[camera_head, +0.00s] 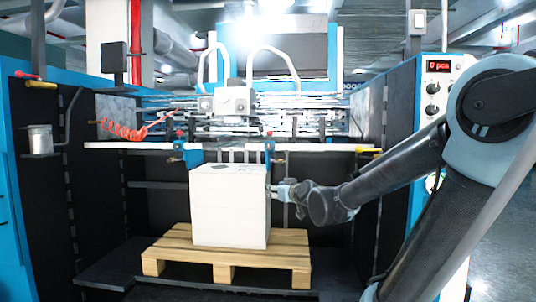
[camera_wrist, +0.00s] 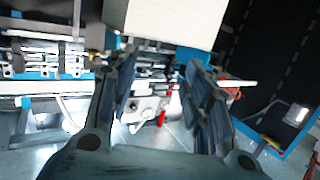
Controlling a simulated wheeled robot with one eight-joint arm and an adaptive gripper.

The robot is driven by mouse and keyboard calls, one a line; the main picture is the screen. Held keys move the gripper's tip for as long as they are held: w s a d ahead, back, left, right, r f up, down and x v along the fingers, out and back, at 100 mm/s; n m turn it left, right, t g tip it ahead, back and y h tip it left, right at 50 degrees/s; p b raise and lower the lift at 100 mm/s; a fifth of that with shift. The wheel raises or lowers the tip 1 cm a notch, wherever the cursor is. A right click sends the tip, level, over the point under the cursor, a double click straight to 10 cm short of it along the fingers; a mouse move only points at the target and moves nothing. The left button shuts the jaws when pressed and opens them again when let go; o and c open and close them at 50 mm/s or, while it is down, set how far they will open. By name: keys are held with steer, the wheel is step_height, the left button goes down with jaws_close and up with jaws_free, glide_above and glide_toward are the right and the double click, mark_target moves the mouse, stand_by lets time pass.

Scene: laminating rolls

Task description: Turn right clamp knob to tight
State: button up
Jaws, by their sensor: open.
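The right clamp (camera_head: 269,150) is a blue bracket with a small red top, at the front bar just above and right of the white stack (camera_head: 230,205). A small brass-coloured part, perhaps its knob, shows low on its right side; its setting cannot be read. My gripper (camera_head: 284,191) is below the right clamp, beside the stack's upper right side, pointing left. In the wrist view my gripper (camera_wrist: 160,70) has its two dark fingers spread with nothing held between them. A small brass-coloured part (camera_wrist: 96,56) shows left of the fingers; I cannot tell if it is the knob.
The stack stands on a wooden pallet (camera_head: 225,256). A similar left clamp (camera_head: 186,152) sits on the same bar. A red coiled hose (camera_head: 125,131) hangs at left. A control panel (camera_head: 437,90) with a red display is at right. Dark side walls bound the bay.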

steer(key=w+a+r+m+t, duration=0.1)
steer(key=w+a+r+t, duration=0.35)
steer(key=r, duration=0.25)
steer(key=m+t+h, duration=0.4)
steer(key=m+h, duration=0.5)
steer(key=h, duration=0.2)
glide_toward(269, 148)
steer(key=x, duration=0.8)
steer(key=shift+w, duration=0.2)
steer(key=c, duration=1.1)
